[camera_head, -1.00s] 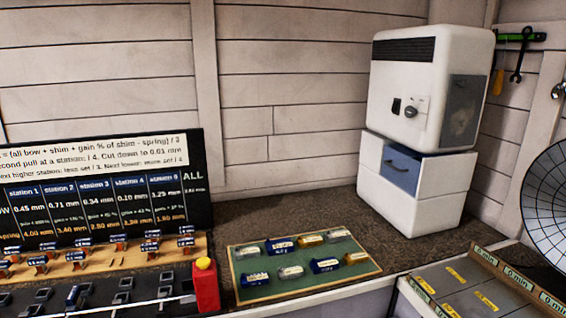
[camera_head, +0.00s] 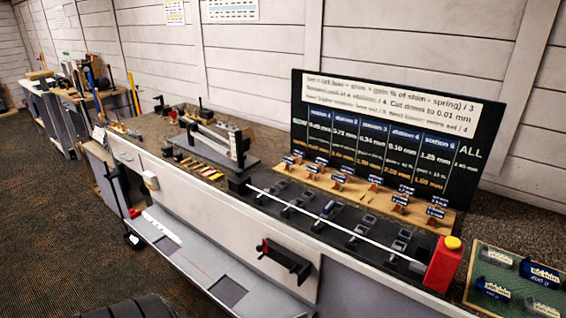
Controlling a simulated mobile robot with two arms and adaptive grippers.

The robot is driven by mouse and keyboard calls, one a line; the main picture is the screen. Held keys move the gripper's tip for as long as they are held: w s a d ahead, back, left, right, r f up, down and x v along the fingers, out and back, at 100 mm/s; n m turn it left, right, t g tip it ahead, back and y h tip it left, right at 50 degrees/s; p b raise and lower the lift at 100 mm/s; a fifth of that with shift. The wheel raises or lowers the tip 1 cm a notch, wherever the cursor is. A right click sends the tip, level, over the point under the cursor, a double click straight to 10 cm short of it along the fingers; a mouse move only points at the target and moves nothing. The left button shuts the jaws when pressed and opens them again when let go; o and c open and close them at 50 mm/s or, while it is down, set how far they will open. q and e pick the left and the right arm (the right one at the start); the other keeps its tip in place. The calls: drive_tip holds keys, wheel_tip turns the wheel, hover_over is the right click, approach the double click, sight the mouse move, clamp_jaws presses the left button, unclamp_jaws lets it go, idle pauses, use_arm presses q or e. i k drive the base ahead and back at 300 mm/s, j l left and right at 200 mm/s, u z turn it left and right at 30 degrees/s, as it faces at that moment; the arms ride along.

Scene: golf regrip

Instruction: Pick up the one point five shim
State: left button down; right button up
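A light wooden rack (camera_head: 366,194) lies on the bench below the dark station board (camera_head: 398,135). Several small pieces with blue labels stand on the rack, among them one at its right end (camera_head: 436,212) and one near its middle (camera_head: 338,181). Their labels are too small to read, so I cannot tell which is the one point five shim. Neither of my grippers is in view.
A black strip of fixtures (camera_head: 330,215) with a white line runs along the bench front. A black bracket (camera_head: 285,262) juts from the bench front.

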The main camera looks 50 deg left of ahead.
sight(289, 162)
drive_tip(key=u, duration=1.55)
